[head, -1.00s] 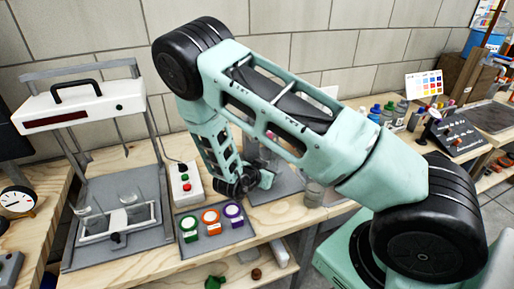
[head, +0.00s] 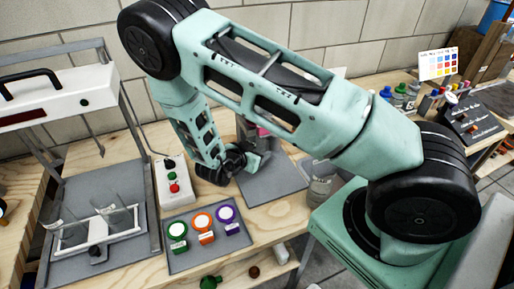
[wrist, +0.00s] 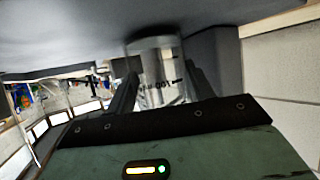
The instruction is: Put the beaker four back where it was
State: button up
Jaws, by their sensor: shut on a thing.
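My gripper (wrist: 160,82) is shut on a clear glass beaker (wrist: 158,62) with dark printed markings, between its two dark fingers in the wrist view. In the head view my gripper (head: 258,160) is low over the back of a grey plate (head: 265,188) on the wooden bench, and the held beaker cannot be made out there. Two clear beakers (head: 112,212) stand tilted in a white-framed holder under the white apparatus at left. I cannot read which numbers they bear.
A tray (head: 200,258) holds green, orange and purple-lidded containers. A white button box (head: 174,182) stands behind it. A clear jar (head: 322,188) stands right of the plate. The white apparatus (head: 60,98) stands at left. The plate's front is bare.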

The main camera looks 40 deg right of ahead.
jog(key=shift+a, duration=0.1)
jog(key=shift+f, duration=0.15)
jog(key=o, duration=0.9)
